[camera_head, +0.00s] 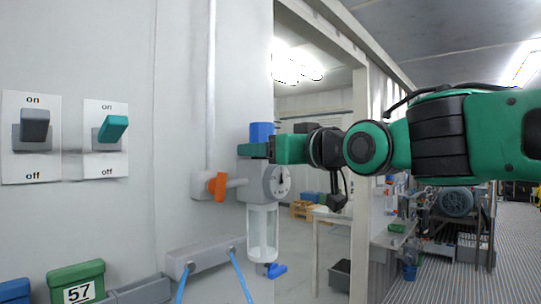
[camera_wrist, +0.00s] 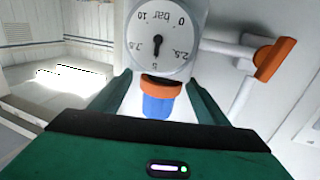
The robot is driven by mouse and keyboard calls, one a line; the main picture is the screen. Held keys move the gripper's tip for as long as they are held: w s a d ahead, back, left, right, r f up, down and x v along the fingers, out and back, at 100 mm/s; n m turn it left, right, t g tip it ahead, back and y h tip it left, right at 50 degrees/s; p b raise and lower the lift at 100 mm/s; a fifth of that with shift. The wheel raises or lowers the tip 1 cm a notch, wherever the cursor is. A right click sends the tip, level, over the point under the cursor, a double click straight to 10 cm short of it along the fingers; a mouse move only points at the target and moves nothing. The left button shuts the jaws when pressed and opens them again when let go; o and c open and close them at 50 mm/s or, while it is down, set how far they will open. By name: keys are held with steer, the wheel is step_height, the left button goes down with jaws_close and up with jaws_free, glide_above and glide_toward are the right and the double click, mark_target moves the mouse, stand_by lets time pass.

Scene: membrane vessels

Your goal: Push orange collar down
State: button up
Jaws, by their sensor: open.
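The orange collar (camera_wrist: 160,82) is a ring between the white pressure gauge (camera_wrist: 158,40) and a blue cap (camera_wrist: 158,105) in the wrist view, which shows the gauge upside down. In the head view the blue cap (camera_head: 262,131) stands on top of the vessel, above the gauge (camera_head: 278,181), and the collar is hidden behind my gripper. My gripper (camera_head: 254,151) is level at the vessel's top. In the wrist view its two green fingers (camera_wrist: 159,88) stand apart, one on each side of the collar and cap. I cannot tell whether they touch.
An orange valve handle (camera_head: 217,186) sits on the pipe left of the vessel. A clear cylinder (camera_head: 263,234) hangs below the gauge, with a blue handle (camera_head: 275,270) beneath. Two on/off switches (camera_head: 113,129) are on the left wall. A doorway opens behind my arm.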

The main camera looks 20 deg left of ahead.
steer(key=v, duration=1)
steer(key=shift+d, duration=0.35)
steer(key=shift+s+f, duration=0.1)
steer(key=w+d+f+m+h, duration=0.4)
steer(key=w+d+f+h, duration=0.25)
steer(key=d+f, duration=0.65)
steer(key=d+f+m+g+h, duration=0.1)
steer(key=d+f+m+h, duration=0.1)
steer(key=d+f, duration=0.55)
steer(key=d+f+m+h, duration=0.25)
steer(key=d+f, duration=0.25)
steer(key=d, duration=0.5)
steer(key=s+d+f+m+g+h, duration=0.4)
steer(key=s+d+f+m+g, duration=0.25)
steer(key=s+d+f, duration=1.1)
steer(key=s+d+f+m+g, duration=0.1)
steer(key=s+g, duration=0.1)
steer(key=s, duration=0.3)
steer(key=s+d+f+g+y, duration=0.1)
steer(key=s+d, duration=0.1)
steer(key=s, duration=0.3)
steer(key=shift+m+g, duration=0.35)
steer(key=shift+m, duration=0.05)
steer(key=shift+w+d, duration=0.1)
steer(key=shift+d, duration=0.05)
